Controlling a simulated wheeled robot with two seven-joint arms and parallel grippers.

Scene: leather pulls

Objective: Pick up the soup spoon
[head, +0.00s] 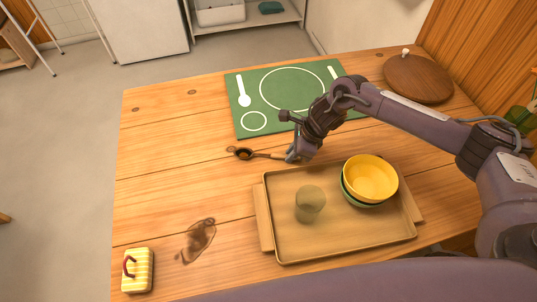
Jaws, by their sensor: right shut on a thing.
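The soup spoon (243,153) has a dark round bowl and a light tan handle. It is near the middle of the wooden table, between the green placemat and the tray, with its bowl pointing left. My right gripper (291,156) is shut on the handle's right end, which its fingers hide. The spoon looks level and at or just above the table top; I cannot tell whether it touches. My left gripper is not in view.
A wooden tray (285,245) holds a greenish cup (310,199) and stacked bowls (370,179). Behind lies the green placemat (281,122) with printed outlines. The table's left side is mostly free.

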